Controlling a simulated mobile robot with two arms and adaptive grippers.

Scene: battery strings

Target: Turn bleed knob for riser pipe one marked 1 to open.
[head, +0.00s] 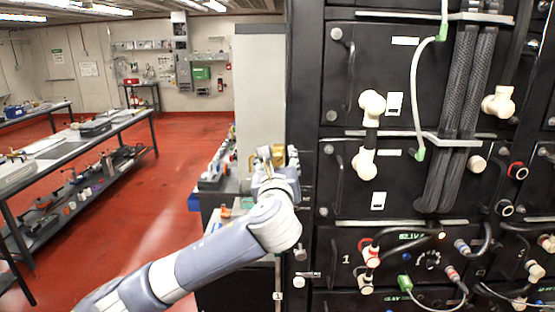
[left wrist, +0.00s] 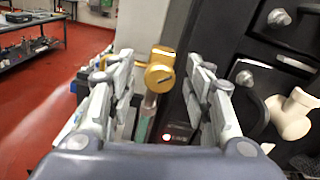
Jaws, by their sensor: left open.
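A brass knob (left wrist: 160,72) with a dark slot line across its face sits on top of a thin copper-coloured pipe (left wrist: 148,104) in the left wrist view. My left gripper (left wrist: 160,64) is open, with a finger on either side of the knob and visible gaps to it. In the head view my left gripper (head: 268,160) is at the left side of the black rack and largely hides the knob. Below it a thin pipe carries a white tag marked 1 (head: 277,296). My right gripper is in neither view.
The black battery rack (head: 345,190) with cables and pale connectors fills the right side. A cluttered bench (head: 208,178) stands behind my left arm. Worktables (head: 75,145) stand at the left, with open red floor (head: 150,200) between.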

